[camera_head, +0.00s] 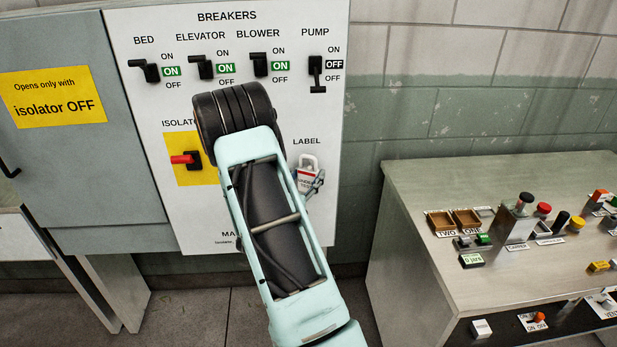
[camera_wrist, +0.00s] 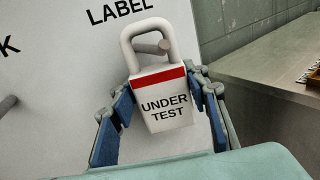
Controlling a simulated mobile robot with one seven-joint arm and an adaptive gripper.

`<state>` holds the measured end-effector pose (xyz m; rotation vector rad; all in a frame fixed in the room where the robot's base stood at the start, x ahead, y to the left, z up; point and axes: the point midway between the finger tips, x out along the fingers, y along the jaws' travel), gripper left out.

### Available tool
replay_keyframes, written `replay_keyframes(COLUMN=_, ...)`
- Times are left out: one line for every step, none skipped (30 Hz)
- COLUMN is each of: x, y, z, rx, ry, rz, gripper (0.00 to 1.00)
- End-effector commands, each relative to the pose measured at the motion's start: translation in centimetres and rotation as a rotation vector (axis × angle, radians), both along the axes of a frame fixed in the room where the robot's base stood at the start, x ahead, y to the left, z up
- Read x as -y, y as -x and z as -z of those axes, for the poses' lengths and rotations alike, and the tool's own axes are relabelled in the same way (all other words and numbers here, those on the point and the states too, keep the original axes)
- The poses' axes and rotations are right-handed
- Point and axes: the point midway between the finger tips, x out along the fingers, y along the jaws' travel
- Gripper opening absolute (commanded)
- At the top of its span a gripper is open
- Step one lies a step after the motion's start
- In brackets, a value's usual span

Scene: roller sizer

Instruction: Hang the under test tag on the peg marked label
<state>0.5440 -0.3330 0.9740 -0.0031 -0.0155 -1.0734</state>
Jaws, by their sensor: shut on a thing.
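The under test tag (camera_wrist: 164,99) is a white padlock-shaped tag with a red band and a grey-white loop at its top. It hangs upright between the blue pads of my gripper (camera_wrist: 163,84), which is shut on its sides. The peg marked label (camera_wrist: 152,47) is a short grey pin below the word LABEL, and it shows inside the loop's opening. I cannot tell for sure whether the peg passes through the loop. In the head view the tag (camera_head: 306,180) shows below LABEL, with my gripper (camera_head: 311,184) partly hidden by my arm.
The breaker board (camera_head: 312,229) carries several switches and a red-handled isolator (camera_head: 184,159) left of my arm. Another peg (camera_wrist: 8,104) stands at the left in the wrist view. A control bench (camera_head: 405,195) stands to the right, with a gap between it and the board.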

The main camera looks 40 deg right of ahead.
Motion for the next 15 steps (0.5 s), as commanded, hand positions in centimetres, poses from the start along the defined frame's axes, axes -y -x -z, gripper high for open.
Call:
replay_keyframes(x=0.05, y=-0.15, z=0.52, rx=-0.009, ry=-0.008, rz=-0.004, gripper=0.07)
replay_keyframes(x=0.05, y=-0.15, z=0.52, rx=-0.009, ry=-0.009, rz=-0.004, gripper=0.07)
replay_keyframes(x=0.05, y=-0.14, z=0.53, rx=-0.009, ry=-0.009, rz=-0.004, gripper=0.07)
replay_keyframes(x=0.06, y=-0.14, z=0.54, rx=-0.009, ry=-0.009, rz=-0.004, gripper=0.08)
replay_keyframes(x=0.06, y=-0.13, z=0.55, rx=-0.009, ry=-0.009, rz=-0.004, gripper=0.08)
replay_keyframes(x=0.07, y=-0.12, z=0.56, rx=-0.010, ry=-0.008, rz=-0.004, gripper=0.08)
replay_keyframes(x=0.07, y=-0.12, z=0.56, rx=-0.010, ry=-0.008, rz=-0.004, gripper=0.08)
replay_keyframes(x=0.07, y=-0.11, z=0.57, rx=-0.010, ry=-0.008, rz=-0.003, gripper=0.08)
replay_keyframes(x=0.08, y=-0.10, z=0.57, rx=-0.010, ry=-0.008, rz=-0.003, gripper=0.08)
replay_keyframes(x=0.08, y=-0.09, z=0.57, rx=-0.010, ry=-0.008, rz=-0.003, gripper=0.08)
replay_keyframes(x=0.08, y=-0.09, z=0.58, rx=-0.010, ry=-0.008, rz=-0.003, gripper=0.08)
replay_keyframes(x=0.09, y=-0.09, z=0.58, rx=-0.011, ry=-0.009, rz=-0.003, gripper=0.08)
replay_keyframes(x=0.09, y=-0.08, z=0.58, rx=-0.011, ry=-0.009, rz=-0.003, gripper=0.08)
replay_keyframes(x=0.09, y=-0.08, z=0.58, rx=-0.011, ry=-0.009, rz=-0.003, gripper=0.08)
replay_keyframes(x=0.10, y=-0.07, z=0.58, rx=-0.011, ry=-0.009, rz=-0.002, gripper=0.45)
